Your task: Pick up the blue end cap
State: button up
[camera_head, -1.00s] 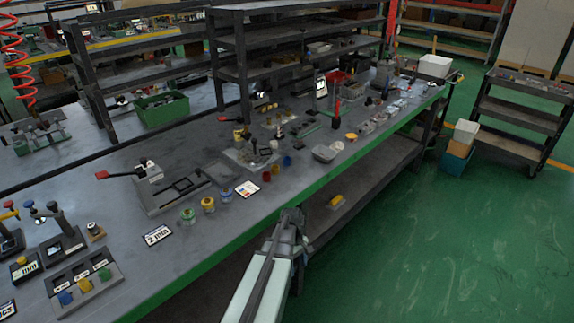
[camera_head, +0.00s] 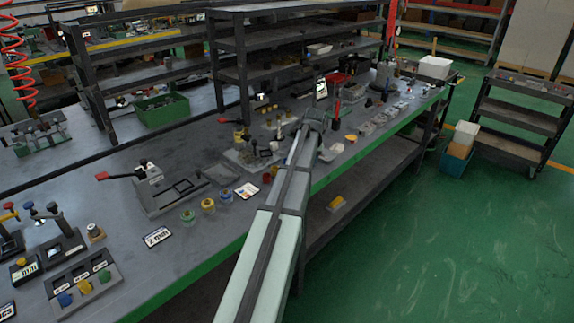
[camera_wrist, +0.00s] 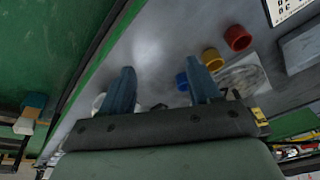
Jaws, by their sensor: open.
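The blue end cap (camera_wrist: 182,80) shows in the wrist view as a small blue piece between my two fingers, close beside the right one, which may cover part of it. My gripper (camera_wrist: 162,68) is open and empty above the bench, its blue-grey fingers well apart. A yellow cap (camera_wrist: 212,59) and a red cap (camera_wrist: 238,38) lie in a row beyond the right finger.
A clear round dish (camera_wrist: 243,76) lies right of the fingers in the wrist view. In the head view, the valve fixture (camera_head: 249,156) and a white card (camera_head: 246,190) are left of my arm. The green bench edge (camera_head: 225,259) runs below it. Shelving stands behind.

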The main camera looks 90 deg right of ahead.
jog(key=w+d+r+n+h, duration=0.1)
jog(key=w+d+r+n, duration=0.1)
jog(key=w+d+r, duration=0.45)
jog(key=x, duration=0.5)
jog(key=s+x, duration=0.1)
jog(key=x, duration=0.4)
jog(key=s+x, duration=0.1)
jog(key=x, duration=0.4)
jog(key=shift+d, duration=0.4)
jog(key=c, duration=1)
